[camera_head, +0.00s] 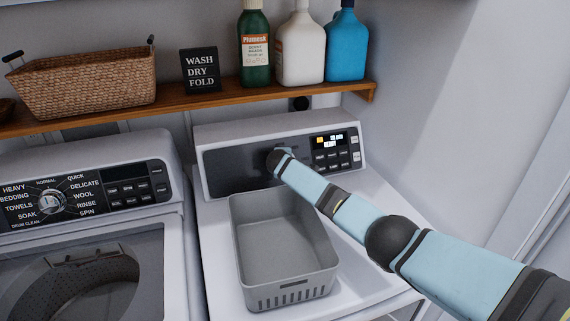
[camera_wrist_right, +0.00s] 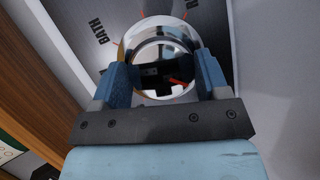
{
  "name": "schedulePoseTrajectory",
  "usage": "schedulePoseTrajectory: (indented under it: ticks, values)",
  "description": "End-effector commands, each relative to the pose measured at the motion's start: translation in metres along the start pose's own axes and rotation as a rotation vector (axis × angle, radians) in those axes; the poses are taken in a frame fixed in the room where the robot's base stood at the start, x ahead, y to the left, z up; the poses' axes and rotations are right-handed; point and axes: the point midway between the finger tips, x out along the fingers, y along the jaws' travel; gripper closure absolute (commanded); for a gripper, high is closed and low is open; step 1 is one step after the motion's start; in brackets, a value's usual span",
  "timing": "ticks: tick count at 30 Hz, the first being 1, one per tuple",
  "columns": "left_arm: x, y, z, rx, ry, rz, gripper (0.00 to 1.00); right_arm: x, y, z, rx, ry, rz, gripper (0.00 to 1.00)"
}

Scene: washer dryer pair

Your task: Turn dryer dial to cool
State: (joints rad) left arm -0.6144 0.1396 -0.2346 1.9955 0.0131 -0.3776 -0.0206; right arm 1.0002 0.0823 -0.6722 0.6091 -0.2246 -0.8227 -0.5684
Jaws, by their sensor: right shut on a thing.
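The dryer (camera_head: 215,135) is the right-hand machine, with a dark control panel (camera_head: 232,170) and a lit display. My right gripper (camera_head: 276,158) is at the panel, and the dial is hidden behind it in the head view. In the right wrist view, the round chrome dial (camera_wrist_right: 160,48) sits between the blue fingers of my right gripper (camera_wrist_right: 162,72), which is shut on it. A printed label, "BATH", shows left of the dial, and another label is cut off at the top. I cannot read a "cool" mark. My left gripper is not in view.
A grey plastic basket (camera_head: 285,285) stands on the dryer top below my right arm. The washer (camera_head: 95,160) with its own dial is at the left. A wooden shelf (camera_head: 215,101) above holds a wicker basket (camera_head: 85,80), a sign and bottles.

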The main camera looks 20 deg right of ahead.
Motion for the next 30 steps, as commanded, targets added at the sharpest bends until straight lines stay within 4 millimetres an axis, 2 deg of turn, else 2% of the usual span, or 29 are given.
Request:
schedulePoseTrajectory:
  ticks: [2,3,6,15,20,30]
  values:
    - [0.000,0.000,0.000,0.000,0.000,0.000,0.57,0.000,-0.002,0.000,-0.003,0.000,-0.002,0.55]
    - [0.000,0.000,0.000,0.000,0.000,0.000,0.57,0.000,-0.002,0.000,-0.003,0.000,-0.002,0.27]
    - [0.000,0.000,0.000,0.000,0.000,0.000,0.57,0.000,-0.002,0.000,-0.003,0.000,-0.002,0.07]
    - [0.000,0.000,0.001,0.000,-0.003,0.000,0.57,-0.001,-0.001,0.000,-0.001,0.000,-0.001,0.07]
    - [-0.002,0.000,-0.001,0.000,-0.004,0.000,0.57,-0.010,0.000,0.000,0.000,0.000,0.000,0.07]
    - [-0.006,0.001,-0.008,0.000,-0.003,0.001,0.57,-0.063,-0.001,0.000,-0.001,0.003,0.000,0.07]
